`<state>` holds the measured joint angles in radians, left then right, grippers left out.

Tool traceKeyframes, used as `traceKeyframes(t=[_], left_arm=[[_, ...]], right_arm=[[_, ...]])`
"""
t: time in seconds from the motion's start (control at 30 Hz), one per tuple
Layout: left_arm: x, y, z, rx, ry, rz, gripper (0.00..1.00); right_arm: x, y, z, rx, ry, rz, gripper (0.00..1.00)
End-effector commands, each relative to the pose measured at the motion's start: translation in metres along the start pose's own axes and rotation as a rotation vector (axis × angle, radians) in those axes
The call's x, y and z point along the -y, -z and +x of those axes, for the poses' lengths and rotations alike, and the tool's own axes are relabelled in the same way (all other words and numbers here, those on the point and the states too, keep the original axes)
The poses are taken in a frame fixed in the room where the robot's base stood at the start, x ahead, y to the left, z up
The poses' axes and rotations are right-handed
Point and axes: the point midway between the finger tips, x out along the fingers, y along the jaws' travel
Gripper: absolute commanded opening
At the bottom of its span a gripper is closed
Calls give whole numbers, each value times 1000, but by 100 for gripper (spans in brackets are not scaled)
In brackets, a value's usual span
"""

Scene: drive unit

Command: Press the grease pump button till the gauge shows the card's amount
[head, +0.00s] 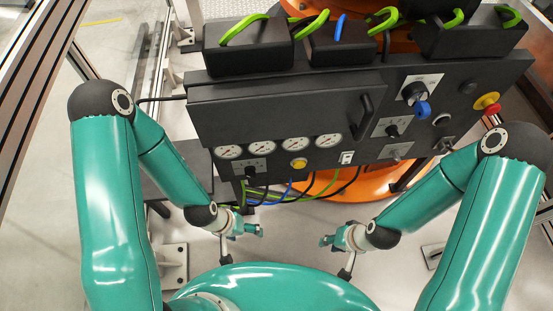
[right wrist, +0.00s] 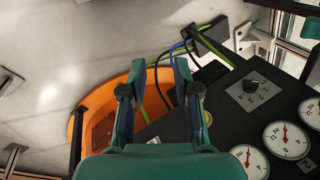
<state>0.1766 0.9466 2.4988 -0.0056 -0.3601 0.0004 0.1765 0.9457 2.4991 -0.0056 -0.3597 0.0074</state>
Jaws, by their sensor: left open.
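A yellow round button (head: 299,163) sits low on the front of the black panel, below a row of several round white gauges (head: 295,144). Gauges with red needles also show in the right wrist view (right wrist: 286,139); their readings are too small to tell. I cannot make out a card with an amount, nor which button is the grease pump's. My left gripper (head: 258,230) is open and empty, below and left of the yellow button. My right gripper (head: 325,242) is open and empty, below and right of it; its spread fingers show in the right wrist view (right wrist: 158,68). Neither touches the panel.
The black panel (head: 440,90) also carries a selector knob (head: 250,171), a white rocker switch (head: 346,157), a blue padlock-like part (head: 422,108) and a red emergency stop (head: 492,108). Cables (head: 290,190) hang beneath it. An orange base (head: 365,186) stands behind. Floor below is free.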

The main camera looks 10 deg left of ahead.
Motion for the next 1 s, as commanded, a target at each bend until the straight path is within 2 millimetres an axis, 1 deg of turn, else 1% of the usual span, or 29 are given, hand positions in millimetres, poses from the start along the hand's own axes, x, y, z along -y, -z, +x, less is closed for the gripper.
traceKeyframes(t=[0.03, 0.13, 0.27, 0.37, 0.47, 0.6, 0.67, 0.7, 0.77, 0.8, 0.87, 0.9, 1.0], left_arm=[[0, 0, 0, 0, 0, 0, 78], [0, 0, 0, 0, 0, 0, 78], [0, 0, 0, 0, 0, 0, 78], [0, 0, 0, 0, 0, 0, 78], [0, 0, 0, 0, 0, 0, 78], [1, 0, 2, 0, 0, 0, 78], [3, 0, 9, 0, 0, 0, 78], [6, 0, 16, 0, 0, 0, 78], [10, 0, 27, 0, 0, 0, 78], [13, 0, 36, 0, 0, 0, 78], [18, 0, 51, 0, 0, 0, 78], [22, 0, 62, 0, 0, 0, 78], [33, 0, 91, 1, 0, 0, 78]], right_arm=[[0, 0, 0, 0, 0, 11, 18], [0, 0, 0, -1, 0, 70, 1], [0, 3, 0, -12, -1, 235, 0], [-3, 6, 0, -31, -7, 444, 0], [-7, 10, -1, -57, -15, 702, 0], [-16, 23, -6, -126, -10, 1089, 0], [-20, 32, -5, -165, 5, 1250, 0], [-22, 38, -3, -195, 20, 1355, 0], [-25, 49, 0, -241, 53, 1507, 0], [-27, 57, 2, -271, 80, 1609, 0], [-29, 69, 5, -318, 133, 1756, 0], [-30, 78, 7, -347, 176, 1852, 0], [-29, 98, 13, -405, 304, 2064, 0]])
